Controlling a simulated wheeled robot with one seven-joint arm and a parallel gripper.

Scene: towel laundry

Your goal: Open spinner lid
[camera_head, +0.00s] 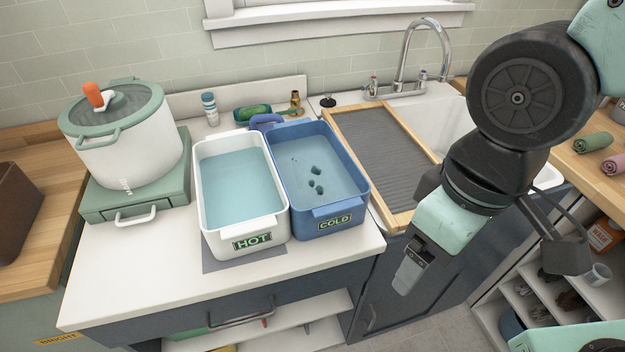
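The spinner is a white tub (130,155) on a green base with a white handle, at the left of the counter. Its green-rimmed, see-through lid (130,107) lies on top and looks closed. An orange knob (95,96) stands up from the lid. My gripper (402,284) hangs pointing down at the right, in front of the sink cabinet, far from the spinner and touching nothing that I can see. I see it from the side, so the gap between its fingers does not show.
A white HOT basin (252,241) and a blue COLD basin (335,224), both with water, stand between the spinner and my gripper. Bare counter (130,265) lies in front of the spinner.

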